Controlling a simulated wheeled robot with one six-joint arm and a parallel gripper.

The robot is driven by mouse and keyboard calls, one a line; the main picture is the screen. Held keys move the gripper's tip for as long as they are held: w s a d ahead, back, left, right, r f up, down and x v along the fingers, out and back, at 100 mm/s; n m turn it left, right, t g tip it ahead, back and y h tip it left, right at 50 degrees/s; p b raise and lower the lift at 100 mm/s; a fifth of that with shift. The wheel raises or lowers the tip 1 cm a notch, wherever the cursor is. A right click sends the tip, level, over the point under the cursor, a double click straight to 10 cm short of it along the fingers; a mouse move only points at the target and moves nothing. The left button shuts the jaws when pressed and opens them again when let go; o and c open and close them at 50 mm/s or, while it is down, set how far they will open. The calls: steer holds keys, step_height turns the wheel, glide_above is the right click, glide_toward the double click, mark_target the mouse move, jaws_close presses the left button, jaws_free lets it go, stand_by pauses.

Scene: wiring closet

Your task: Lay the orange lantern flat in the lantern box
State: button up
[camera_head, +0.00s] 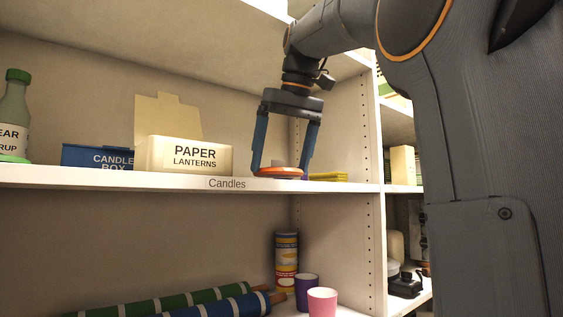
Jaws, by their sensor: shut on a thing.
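My gripper (280,174) points down at the shelf labelled "Candles", its blue fingers on either side of the orange lantern (278,172). The lantern is a flat, round orange disc, held level at about the height of the shelf's front edge. I cannot tell whether it touches the shelf. A small greyish piece shows above it between the fingers. The cream lantern box (150,155), labelled "PAPER LANTERNS", stands just left of the gripper on the same shelf. A tan flap stands up behind it. The inside of the box is hidden by its front wall.
A blue candle box (85,155) and a green bottle (14,110) stand left of the lantern box. Yellow flat items (328,177) lie right of the gripper, near the upright shelf divider (368,130). Another shelf board is overhead. Cups, a can and rolls are below.

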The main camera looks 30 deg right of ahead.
steer(key=shift+f, duration=0.55)
steer(key=shift+f, duration=0.15)
steer(key=o, duration=0.9)
steer(key=v, duration=1.2)
